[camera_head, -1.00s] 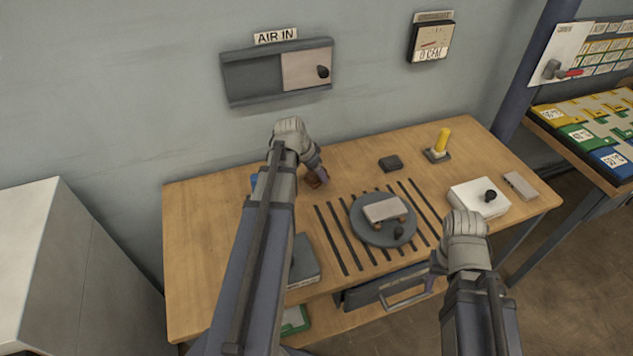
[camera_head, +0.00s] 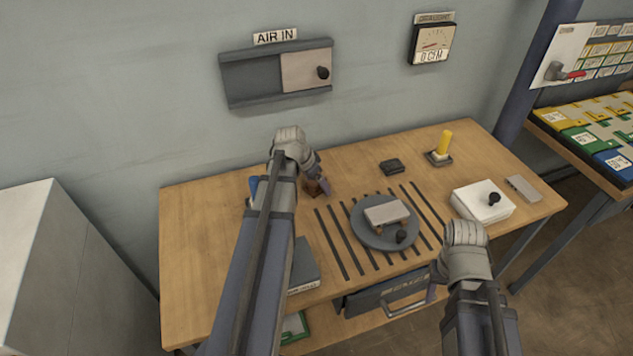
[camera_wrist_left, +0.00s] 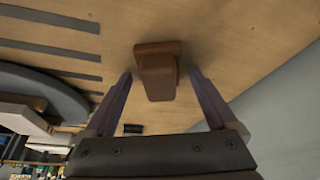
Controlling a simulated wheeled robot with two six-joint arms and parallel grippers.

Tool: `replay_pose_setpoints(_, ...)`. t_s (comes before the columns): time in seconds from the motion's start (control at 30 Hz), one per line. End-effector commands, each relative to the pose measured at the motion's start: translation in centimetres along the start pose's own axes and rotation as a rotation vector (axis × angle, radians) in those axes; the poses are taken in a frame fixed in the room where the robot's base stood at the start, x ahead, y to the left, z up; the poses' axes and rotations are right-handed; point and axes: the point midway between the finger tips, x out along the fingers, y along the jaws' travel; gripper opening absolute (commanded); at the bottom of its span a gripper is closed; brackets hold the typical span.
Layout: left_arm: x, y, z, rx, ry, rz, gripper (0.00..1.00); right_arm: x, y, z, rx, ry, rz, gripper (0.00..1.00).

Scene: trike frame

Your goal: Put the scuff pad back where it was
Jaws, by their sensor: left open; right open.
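A reddish-brown block, which may be the scuff pad (camera_head: 313,188), is on the wooden table beside my left fingertips. It also shows in the left wrist view (camera_wrist_left: 157,72), where it lies between the two spread fingers with a gap on each side. My left gripper (camera_head: 321,186) is open around it; its far side is partly hidden by the hand in the head view. My right gripper (camera_head: 433,288) is open and empty in front of the table's front edge, near the drawer handle.
A round grey turntable (camera_head: 370,236) carries a pale block on small supports and a dark knob. Dark slots run beside it. A small black block (camera_head: 391,166), a yellow-handled tool (camera_head: 443,145), a white box (camera_head: 480,203) and a grey book-like block (camera_head: 303,266) stand around it.

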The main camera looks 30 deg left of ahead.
Motion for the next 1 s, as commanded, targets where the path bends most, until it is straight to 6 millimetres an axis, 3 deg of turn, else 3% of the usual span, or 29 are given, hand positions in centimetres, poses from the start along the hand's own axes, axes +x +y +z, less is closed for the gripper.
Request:
replay_pose_setpoints(0.27,-0.4,0.0,-0.2,0.000,0.000,0.000,0.91,-0.5,0.0,0.0,0.000,0.000,0.000,0.50)
replay_pose_setpoints(0.47,-2.2,0.0,-0.2,-0.001,0.000,0.000,0.91,-2.1,0.2,0.1,0.000,0.000,0.000,0.50)
replay_pose_setpoints(1.0,-10.6,0.1,-0.3,-0.001,0.001,0.000,0.91,-9.8,0.9,0.6,0.000,0.000,0.000,0.50)
